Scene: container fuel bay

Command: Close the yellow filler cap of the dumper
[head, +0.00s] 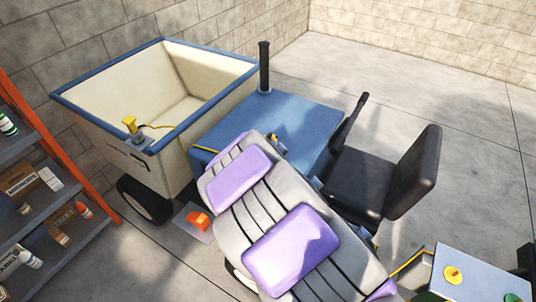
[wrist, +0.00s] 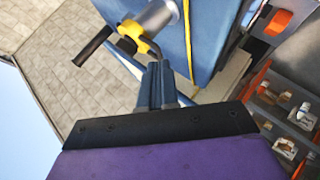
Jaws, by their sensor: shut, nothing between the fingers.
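In the wrist view, the yellow filler cap (wrist: 136,38) is at the end of a silver filler neck (wrist: 158,17) on the blue body of the dumper (wrist: 205,35). I cannot tell how far the cap is swung or seated. My gripper (wrist: 157,70) is shut and empty, its dark fingertips just short of the cap, with no clear contact seen. In the head view, the dumper has a blue bonnet (head: 285,118) and a cream skip (head: 185,75). My arm covers most of the filler there; only a little yellow (head: 274,137) shows behind it.
A yellow nozzle (head: 131,125) with a yellow hose rests on the skip's rim. A black exhaust (head: 264,68) and a black seat (head: 385,185) flank the bonnet. A loaded shelf (head: 35,150) stands left. A box with a yellow cap (head: 453,275) is at lower right.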

